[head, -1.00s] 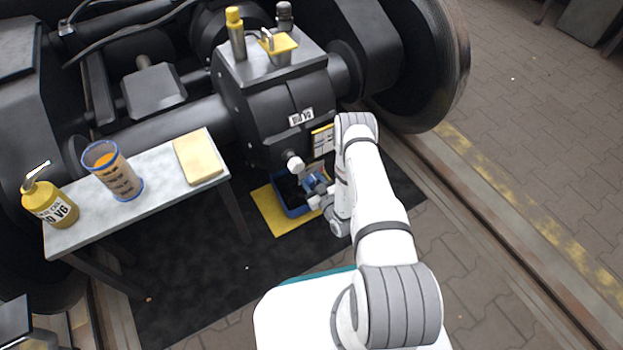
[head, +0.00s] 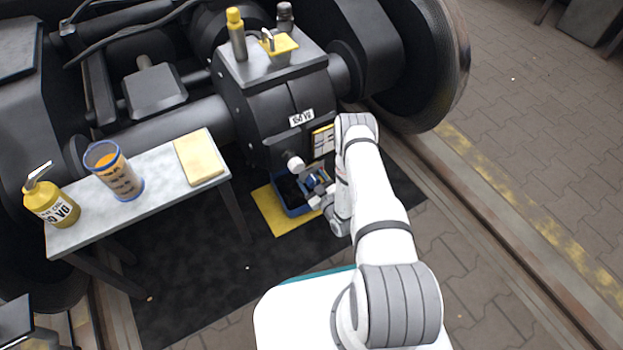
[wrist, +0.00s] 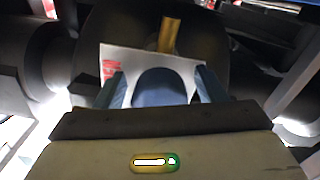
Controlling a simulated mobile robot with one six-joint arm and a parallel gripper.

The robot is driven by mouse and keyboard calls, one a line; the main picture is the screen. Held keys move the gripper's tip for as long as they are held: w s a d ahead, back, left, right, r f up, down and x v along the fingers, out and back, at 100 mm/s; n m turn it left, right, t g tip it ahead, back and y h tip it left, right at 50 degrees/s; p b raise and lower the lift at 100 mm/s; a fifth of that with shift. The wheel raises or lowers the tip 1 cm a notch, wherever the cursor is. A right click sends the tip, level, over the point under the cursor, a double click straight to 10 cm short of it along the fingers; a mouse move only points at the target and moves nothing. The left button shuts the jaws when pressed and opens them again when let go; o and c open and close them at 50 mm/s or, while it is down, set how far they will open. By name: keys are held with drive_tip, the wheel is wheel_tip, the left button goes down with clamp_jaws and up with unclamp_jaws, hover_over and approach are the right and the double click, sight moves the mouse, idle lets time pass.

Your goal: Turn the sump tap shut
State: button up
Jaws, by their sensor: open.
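My gripper (head: 314,181) is low beside the dark gearbox (head: 288,112), above the right side of a blue tray (head: 297,209). In the wrist view its two blue fingers (wrist: 161,87) are apart, with a rounded blue shape between them. A brass-yellow bar (wrist: 169,36), which may be part of the sump tap, stands upright beyond the fingertips, against a dark round body. A pale plate with a red mark (wrist: 112,67) lies behind the fingers. I cannot make out the tap in the head view; my gripper and arm cover that area.
A white knob (head: 295,164) sticks out of the gearbox just left of my gripper. The tray stands on a yellow mat (head: 270,212). A bench (head: 160,172) at left holds a yellow oil bottle (head: 52,203), an orange-filled cup (head: 121,176) and a yellow cloth (head: 198,159).

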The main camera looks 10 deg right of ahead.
sight(315, 185)
drive_tip(key=p+v, duration=0.2)
drive_tip(key=v, duration=0.4)
drive_tip(key=shift+s+d+p, duration=0.15)
drive_tip(key=shift+s+p, duration=0.15)
drive_tip(key=shift+p, duration=0.05)
drive_tip(key=shift+s+d, duration=0.1)
drive_tip(key=shift+s, duration=0.45)
